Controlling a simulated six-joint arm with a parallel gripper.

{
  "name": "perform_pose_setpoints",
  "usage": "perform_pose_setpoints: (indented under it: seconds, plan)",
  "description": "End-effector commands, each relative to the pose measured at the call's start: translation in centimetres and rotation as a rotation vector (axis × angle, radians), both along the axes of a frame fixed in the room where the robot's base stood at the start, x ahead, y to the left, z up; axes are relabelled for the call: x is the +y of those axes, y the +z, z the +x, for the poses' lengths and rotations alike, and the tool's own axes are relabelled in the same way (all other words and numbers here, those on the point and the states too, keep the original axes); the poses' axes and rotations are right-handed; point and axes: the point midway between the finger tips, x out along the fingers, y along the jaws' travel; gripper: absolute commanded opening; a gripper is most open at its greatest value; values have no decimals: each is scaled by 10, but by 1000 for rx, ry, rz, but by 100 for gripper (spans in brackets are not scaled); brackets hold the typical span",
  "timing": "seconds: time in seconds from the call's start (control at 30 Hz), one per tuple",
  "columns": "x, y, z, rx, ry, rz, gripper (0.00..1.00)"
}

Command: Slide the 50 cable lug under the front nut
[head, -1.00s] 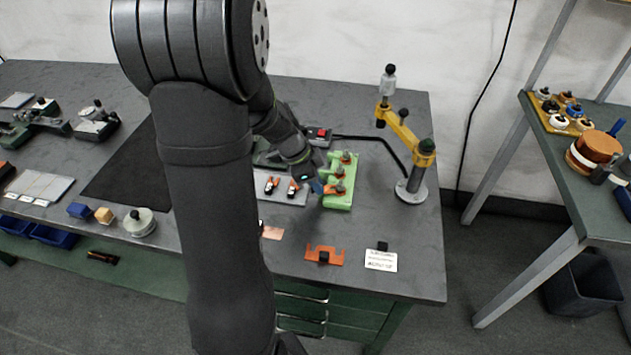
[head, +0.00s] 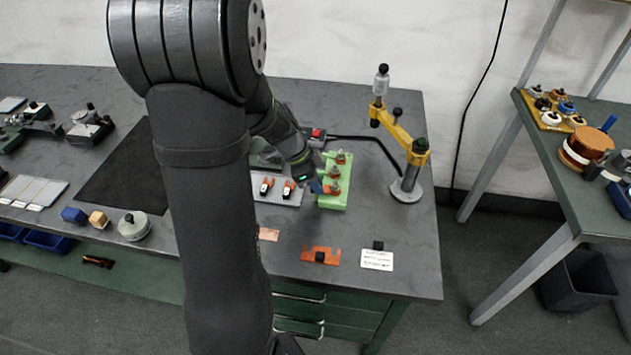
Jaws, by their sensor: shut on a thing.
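A green terminal block (head: 338,202) stands on the bench right of my arm, with several copper-coloured nuts on posts in a row from back to front. The front nut (head: 334,188) is at the end nearest the camera. My gripper (head: 318,187) is low at the left side of the block, close beside the front nut. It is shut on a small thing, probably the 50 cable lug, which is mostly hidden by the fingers. I cannot tell whether the lug touches the post or lies under the nut.
A yellow-armed stand (head: 406,190) rises to the right. An orange bracket (head: 320,255) and a white label card (head: 377,260) lie in front, with clear bench between.

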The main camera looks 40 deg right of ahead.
Motion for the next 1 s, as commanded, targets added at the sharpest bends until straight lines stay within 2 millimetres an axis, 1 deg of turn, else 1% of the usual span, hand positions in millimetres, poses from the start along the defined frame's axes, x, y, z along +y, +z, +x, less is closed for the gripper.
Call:
perform_pose_setpoints:
  seconds: [1.0]
  plan:
    - [-10,0,-5,0,-1,0,0]
